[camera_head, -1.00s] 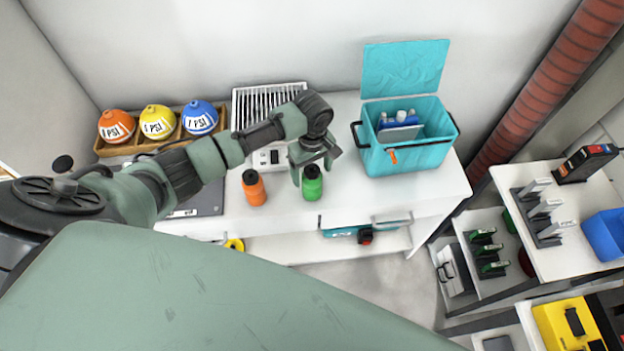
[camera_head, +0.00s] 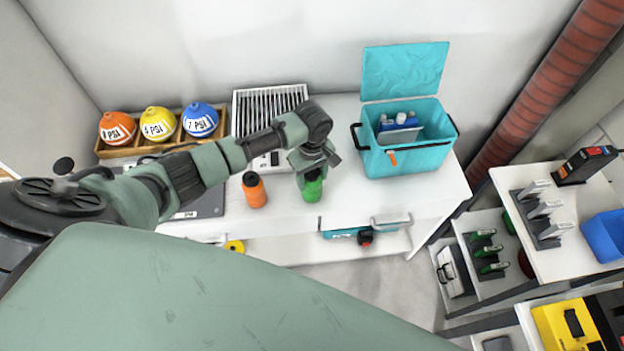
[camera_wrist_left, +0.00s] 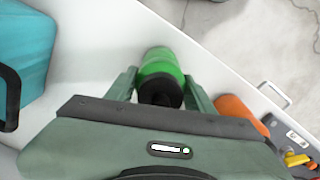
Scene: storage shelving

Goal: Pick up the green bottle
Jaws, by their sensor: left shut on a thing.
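The green bottle (camera_head: 312,190) with a dark cap stands on the white table near its front edge. My left gripper (camera_head: 313,172) has come down over its top and is shut on it. In the left wrist view, the green bottle (camera_wrist_left: 162,68) sits between the two fingers of my left gripper (camera_wrist_left: 160,92). The bottle looks upright and seems to be still on the table. Its upper part is hidden by the gripper in the head view. My right gripper is not in view.
An orange bottle (camera_head: 254,190) stands just left of the green one. A teal cooler box (camera_head: 408,158) with its lid open stands to the right. A wooden tray (camera_head: 128,149) with coloured balls is at the back left. The table between bottle and cooler is clear.

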